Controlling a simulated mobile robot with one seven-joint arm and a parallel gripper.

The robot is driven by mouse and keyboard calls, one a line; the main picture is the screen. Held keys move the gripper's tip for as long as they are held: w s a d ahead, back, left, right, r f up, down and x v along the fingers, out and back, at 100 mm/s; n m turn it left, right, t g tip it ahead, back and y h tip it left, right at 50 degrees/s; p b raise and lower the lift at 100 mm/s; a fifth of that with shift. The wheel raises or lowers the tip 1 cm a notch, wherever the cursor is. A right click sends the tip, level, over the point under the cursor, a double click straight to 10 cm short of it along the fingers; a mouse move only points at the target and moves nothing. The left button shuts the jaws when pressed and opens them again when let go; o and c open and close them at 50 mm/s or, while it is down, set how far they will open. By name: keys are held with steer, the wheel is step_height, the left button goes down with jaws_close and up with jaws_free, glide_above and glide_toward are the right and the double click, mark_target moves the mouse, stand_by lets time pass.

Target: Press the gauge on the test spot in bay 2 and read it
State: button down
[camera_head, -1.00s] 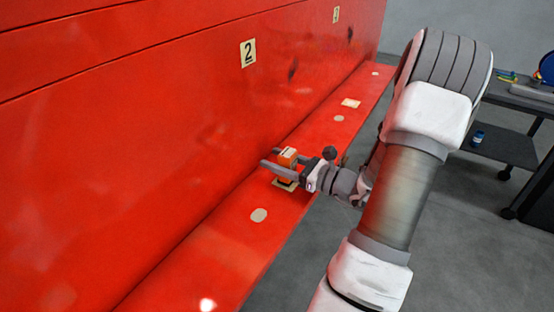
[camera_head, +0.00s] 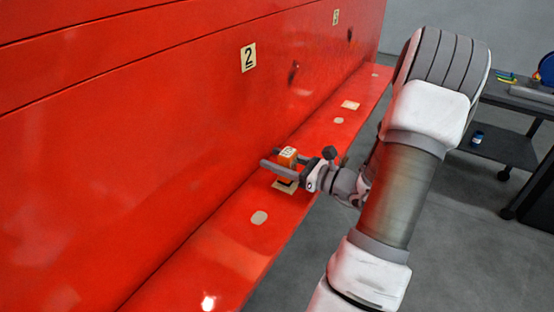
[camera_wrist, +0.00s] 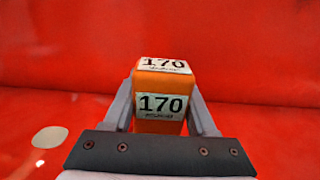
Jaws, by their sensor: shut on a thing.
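The gauge (camera_head: 286,158) is an orange block with white labels. In the wrist view the gauge (camera_wrist: 161,80) shows "170" on its top and on its near face; the small print under the numbers is too blurred to read. My gripper (camera_head: 271,158) is shut on it, a finger on each side, and holds it upright. Below the gauge is a pale square patch (camera_head: 281,187) on the red ledge, partly covered; I cannot tell whether they touch. A pale round spot (camera_head: 259,217) lies on the ledge nearer the camera, and the round spot (camera_wrist: 49,137) shows left of my gripper in the wrist view.
The number 2 plate (camera_head: 248,58) is on the red wall above the ledge (camera_head: 215,250). Farther along are another round spot (camera_head: 339,120), another square patch (camera_head: 350,104) and a second number plate (camera_head: 336,17). A dark cart (camera_head: 500,145) stands at the right.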

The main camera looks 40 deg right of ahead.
step_height(320, 180, up, 6)
steer(key=p, duration=0.4)
stand_by(1.7)
